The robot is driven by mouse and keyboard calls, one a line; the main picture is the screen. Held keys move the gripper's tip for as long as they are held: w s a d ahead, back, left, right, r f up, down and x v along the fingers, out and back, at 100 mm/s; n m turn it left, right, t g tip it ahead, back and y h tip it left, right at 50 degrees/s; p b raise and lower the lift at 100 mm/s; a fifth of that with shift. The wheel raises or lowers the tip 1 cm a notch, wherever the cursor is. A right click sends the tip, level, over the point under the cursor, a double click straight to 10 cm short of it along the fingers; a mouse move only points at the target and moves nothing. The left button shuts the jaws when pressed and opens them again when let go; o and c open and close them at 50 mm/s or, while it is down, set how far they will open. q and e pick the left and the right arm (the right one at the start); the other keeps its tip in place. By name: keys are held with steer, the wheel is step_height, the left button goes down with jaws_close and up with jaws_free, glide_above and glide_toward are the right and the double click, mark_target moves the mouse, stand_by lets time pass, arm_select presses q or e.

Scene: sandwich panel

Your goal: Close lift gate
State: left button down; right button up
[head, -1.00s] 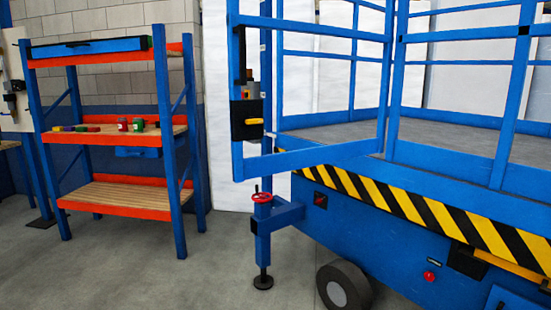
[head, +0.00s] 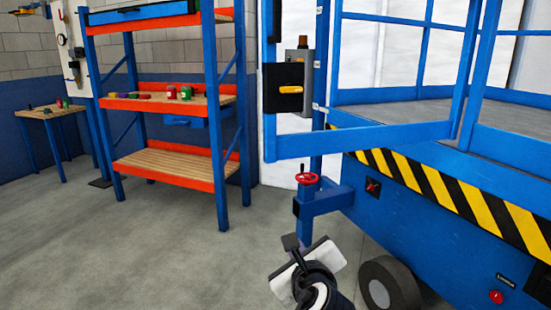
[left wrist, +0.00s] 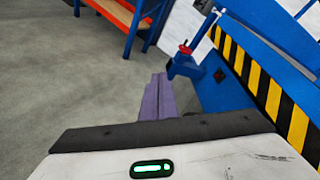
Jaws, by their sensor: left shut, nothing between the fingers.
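The blue lift gate (head: 370,140) stands swung out from the lift platform (head: 410,111), at an angle to its side rails. Its free end is toward the left and carries a black latch plate (head: 282,77) with a yellow handle (head: 291,90). The gate's top is cut off in the head view. My left gripper (head: 290,243) is low in front of the lift, below the gate and the red handwheel, apart from both. In the left wrist view its purple fingers (left wrist: 158,98) are together with nothing between them. My right gripper is not in view.
A blue outrigger with a red handwheel (head: 307,178) juts out below the gate. A lift wheel (head: 388,285) is right of my gripper. A blue and orange shelf (head: 175,165) stands left, with a small table (head: 50,112) beyond. The floor (head: 150,250) between is clear.

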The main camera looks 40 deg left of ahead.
arm_select(q)
step_height(320, 180, up, 15)
steer(key=w+m+y, duration=0.1)
steer(key=m+y, duration=0.3)
steer(key=y, duration=0.1)
glide_toward(271, 148)
steer(key=b+x, duration=0.1)
steer(key=x, duration=0.5)
steer(key=shift+w+a+f, duration=0.1)
steer(key=shift+a, duration=0.1)
steer(key=shift+a, duration=0.1)
